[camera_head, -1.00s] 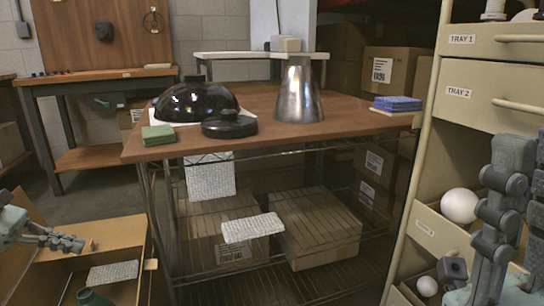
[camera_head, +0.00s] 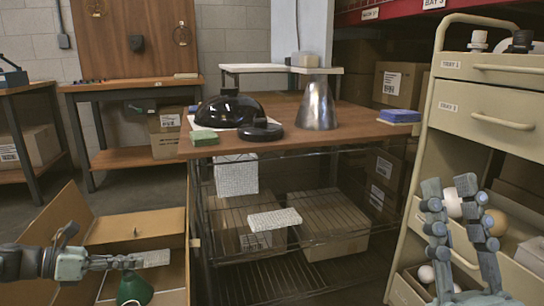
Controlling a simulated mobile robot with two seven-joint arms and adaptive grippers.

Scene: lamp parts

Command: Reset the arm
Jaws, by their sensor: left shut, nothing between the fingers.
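My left gripper (camera_head: 160,258) is shut and empty. It reaches in from the left at the lower left, its fingers pointing right above an open cardboard box (camera_head: 137,228) and a green lamp part (camera_head: 134,287). My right gripper (camera_head: 449,184) is at the lower right with its fingers pointing up. They stand apart, in front of the beige cart (camera_head: 420,170). A white ball (camera_head: 453,203) shows between them, apparently behind on the cart. The wooden table holds a black dome shade (camera_head: 229,108), a black disc-shaped part (camera_head: 260,130) and a silver cone shade (camera_head: 317,106).
A green sponge-like block (camera_head: 204,138) and blue pads (camera_head: 400,115) lie on the table (camera_head: 350,120). White textured pads rest on the wire shelf (camera_head: 275,219) below. A brown ball (camera_head: 496,222) sits on the cart. A second workbench (camera_head: 130,85) stands behind at left.

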